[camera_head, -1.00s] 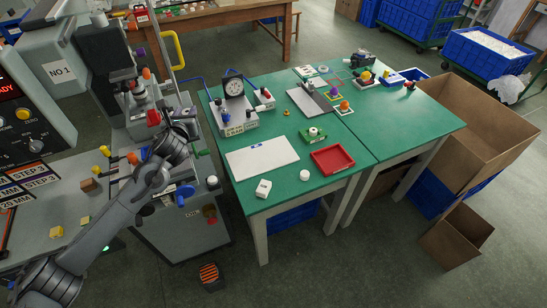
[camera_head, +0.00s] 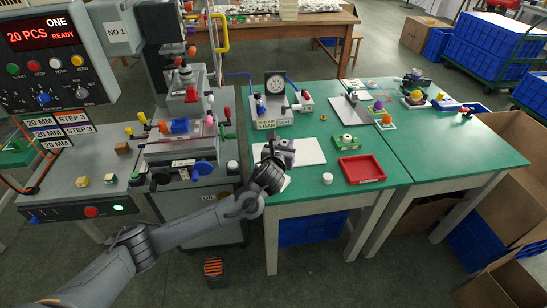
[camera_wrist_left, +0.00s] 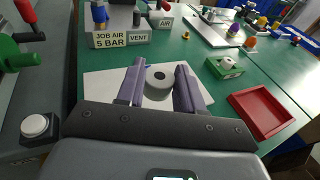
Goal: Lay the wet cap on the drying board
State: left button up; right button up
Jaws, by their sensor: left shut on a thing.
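My left gripper (camera_head: 279,150) is shut on a round pale cap (camera_wrist_left: 158,84), held between its two fingers in the left wrist view. The cap's top has a small dark spot at its centre. The drying board (camera_wrist_left: 106,92) is a flat white sheet on the green table, also in the head view (camera_head: 312,150). The gripper and cap are over the board, and my arm hides part of its left side. I cannot tell how high the cap is above it. My right gripper is not in view.
A red tray (camera_head: 361,169) and a small green fixture (camera_head: 347,142) stand right of the board. A white cylinder (camera_head: 327,178) sits near the table's front edge. A gauge unit (camera_head: 272,102) stands behind the board. The pad printer (camera_head: 180,130) is to the left.

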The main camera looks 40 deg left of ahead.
pick_arm(q)
jog(key=a+f+b, duration=0.1)
jog(key=a, duration=0.2)
jog(key=a+f, duration=0.2)
jog(key=a, duration=0.1)
jog(key=a+f+b, duration=0.1)
jog(key=a+f, duration=0.1)
jog(key=a, duration=0.1)
jog(key=shift+w+f+b, duration=0.25)
jog(key=shift+w+b, duration=0.1)
jog(key=shift+f+b, duration=1)
jog(key=shift+f, duration=1.1)
jog(key=o, duration=0.6)
jog(key=shift+f, duration=0.1)
jog(key=shift+c, duration=0.2)
jog(key=o, duration=0.4)
jog(key=shift+o, duration=0.2)
